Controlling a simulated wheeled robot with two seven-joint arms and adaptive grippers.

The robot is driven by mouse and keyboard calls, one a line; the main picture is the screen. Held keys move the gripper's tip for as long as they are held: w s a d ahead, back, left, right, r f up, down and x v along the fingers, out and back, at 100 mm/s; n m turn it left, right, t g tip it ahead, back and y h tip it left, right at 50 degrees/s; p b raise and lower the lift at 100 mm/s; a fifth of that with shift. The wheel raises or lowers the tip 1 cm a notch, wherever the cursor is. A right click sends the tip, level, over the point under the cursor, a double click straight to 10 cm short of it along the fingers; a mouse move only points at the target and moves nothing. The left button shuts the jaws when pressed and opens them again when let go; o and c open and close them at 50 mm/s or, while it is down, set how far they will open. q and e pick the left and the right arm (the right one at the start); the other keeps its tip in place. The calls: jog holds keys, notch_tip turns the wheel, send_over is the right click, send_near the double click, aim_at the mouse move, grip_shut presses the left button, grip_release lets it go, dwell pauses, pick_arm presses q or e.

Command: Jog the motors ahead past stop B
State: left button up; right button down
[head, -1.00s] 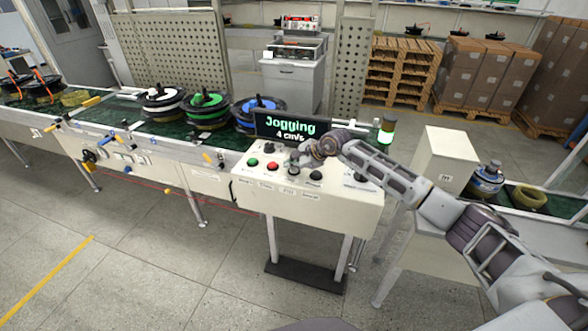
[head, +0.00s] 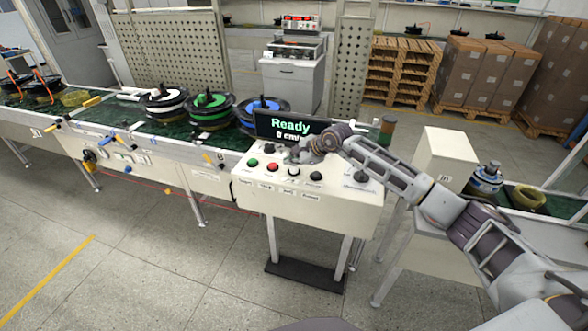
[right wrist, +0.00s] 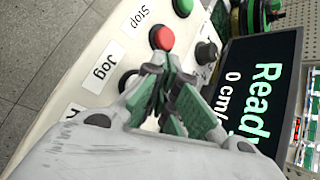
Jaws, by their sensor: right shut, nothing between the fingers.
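A white-rimmed motor (head: 163,108), a green one (head: 209,112) and a blue one (head: 262,106) stand in a row on the green conveyor. The display (head: 287,127) reads "Ready" and 0 cm/s. It also shows in the right wrist view (right wrist: 262,85). My right gripper (head: 298,156) is shut and empty over the control panel (head: 310,196). In the right wrist view its fingertips (right wrist: 160,70) appear close to the red button (right wrist: 162,38). A dark button (right wrist: 127,80) beside the "Jog" label is partly hidden by the gripper.
A green button (head: 253,162) and a black knob (head: 316,175) are also on the panel. The signal lamp (head: 387,130) looks dark. A white box (head: 446,158) stands right of my forearm. Clamps with yellow and blue handles line the conveyor's front edge.

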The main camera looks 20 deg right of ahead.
aim_at(292, 170)
jog(key=shift+r, duration=0.1)
dwell(0.3)
jog(key=shift+r+p, duration=0.9)
jog(key=shift+r, duration=1.55)
jog(key=shift+a, duration=0.1)
